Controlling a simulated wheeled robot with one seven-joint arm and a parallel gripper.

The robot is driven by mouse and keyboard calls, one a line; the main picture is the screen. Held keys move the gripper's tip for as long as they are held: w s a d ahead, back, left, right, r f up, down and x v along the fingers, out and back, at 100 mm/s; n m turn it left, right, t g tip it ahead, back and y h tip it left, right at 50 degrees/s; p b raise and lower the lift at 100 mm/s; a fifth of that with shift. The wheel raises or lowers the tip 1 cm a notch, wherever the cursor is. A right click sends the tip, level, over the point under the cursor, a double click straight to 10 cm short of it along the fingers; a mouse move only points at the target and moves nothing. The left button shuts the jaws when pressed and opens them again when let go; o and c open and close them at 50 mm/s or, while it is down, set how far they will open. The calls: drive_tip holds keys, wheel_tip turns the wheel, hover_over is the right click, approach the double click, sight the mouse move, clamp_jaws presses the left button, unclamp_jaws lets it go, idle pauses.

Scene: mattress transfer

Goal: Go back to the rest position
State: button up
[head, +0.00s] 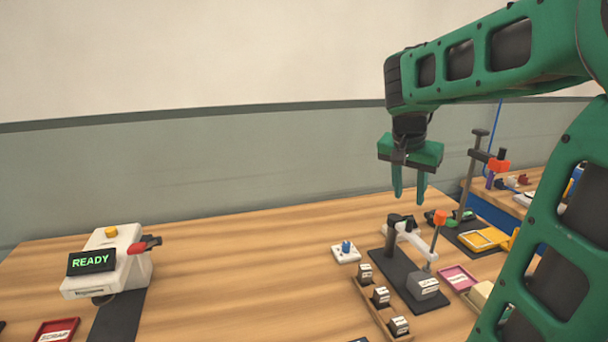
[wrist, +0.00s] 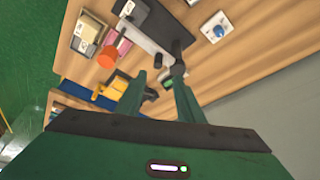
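My gripper (head: 409,184) hangs from my green arm above the right part of the wooden table (head: 240,265), fingers pointing down. In the wrist view my gripper (wrist: 161,98) shows its two green fingers apart with nothing between them. Below it in the head view is a dark stand with a white lever (head: 412,236) and a grey block (head: 423,286) at its front. The fingertips are above the stand and look apart from it.
A white machine reading READY (head: 110,262) stands at left, with a red SCRAP tray (head: 57,331) in front. Several small labelled blocks (head: 381,296) sit in a wooden rack. A blue-knobbed box (head: 345,252) is left of the stand. A tall post (head: 470,172) rises at right. The table's middle is clear.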

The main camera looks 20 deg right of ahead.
drive_tip(key=s+a+f+n+t+y, duration=0.1)
drive_tip(key=s+a+f+n, duration=0.2)
drive_tip(key=a, duration=0.4)
drive_tip(key=a+f+n+t+y, duration=0.1)
drive_tip(key=a+f+n+y, duration=0.15)
drive_tip(key=a+n, duration=0.4)
drive_tip(key=s+a+f+n+y, duration=0.1)
drive_tip(key=s+a+f+n, duration=0.2)
drive_tip(key=a, duration=0.5)
drive_tip(key=s+d+f+m+g, duration=0.2)
drive_tip(key=s+d+m+g, duration=0.2)
drive_tip(key=s+d, duration=0.7)
drive_tip(key=s+m, duration=0.2)
drive_tip(key=s, duration=0.1)
drive_tip(key=shift+s+d+f, duration=0.15)
drive_tip(key=shift+s+f, duration=0.05)
drive_tip(key=shift+s, duration=0.2)
drive_tip(key=shift+w+f, duration=0.25)
drive_tip(key=shift+w, duration=0.4)
